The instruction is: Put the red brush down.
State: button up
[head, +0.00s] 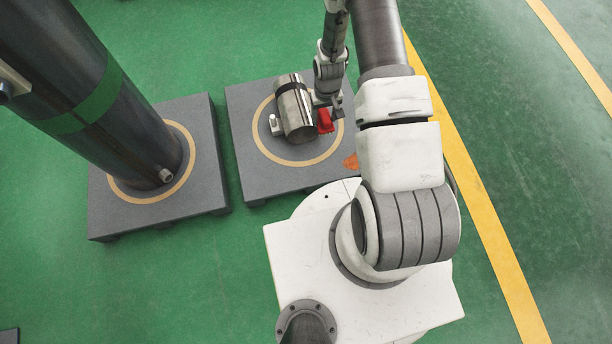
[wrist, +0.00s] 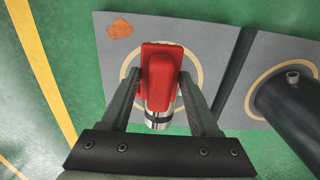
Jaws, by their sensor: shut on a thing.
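The red brush (head: 325,121) is in my gripper (head: 334,106) in the head view, over the right-hand grey platform (head: 241,118). In the wrist view the red brush (wrist: 161,68) lies between the two fingers of my gripper (wrist: 160,82), which are shut on it. A shiny steel flanged cylinder (head: 295,110) is just left of the brush in the head view. In the wrist view the steel cylinder (wrist: 158,122) shows partly behind the brush. I cannot tell whether the brush touches the cylinder or the platform.
A tan ring (head: 262,147) marks the platform, with an orange-brown patch (head: 350,161) at its corner. A thick dark column (head: 112,98) stands on the neighbouring platform (head: 103,217) to the left. A yellow line (head: 490,225) crosses the open green floor on the right.

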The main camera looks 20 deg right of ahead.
jog(key=d+f+b, duration=0.2)
jog(key=f+b, duration=0.2)
jog(key=f, duration=0.5)
jog(key=s+d+f+b, duration=0.1)
jog(key=d+f+b, duration=0.15)
jog(key=f, duration=0.75)
jog(key=d+f+b, duration=0.2)
jog(key=f+b, duration=0.2)
jog(key=f, duration=0.5)
jog(key=a+f+b, duration=0.1)
jog(key=a+f, duration=0.1)
jog(key=a, duration=0.1)
jog(key=w+a+f+b, duration=0.1)
jog(key=a+f+b, duration=0.1)
jog(key=a+f, duration=0.1)
jog(key=w+a+f+b, duration=0.1)
jog(key=a+f, duration=0.1)
jog(key=a, duration=0.3)
jog(key=shift+w+a+f, duration=0.15)
jog(key=shift+a+f, duration=0.05)
jog(key=shift+f+b, duration=1.25)
jog(key=shift+f, duration=0.7)
jog(key=shift+f, duration=0.1)
jog(key=o, duration=1.3)
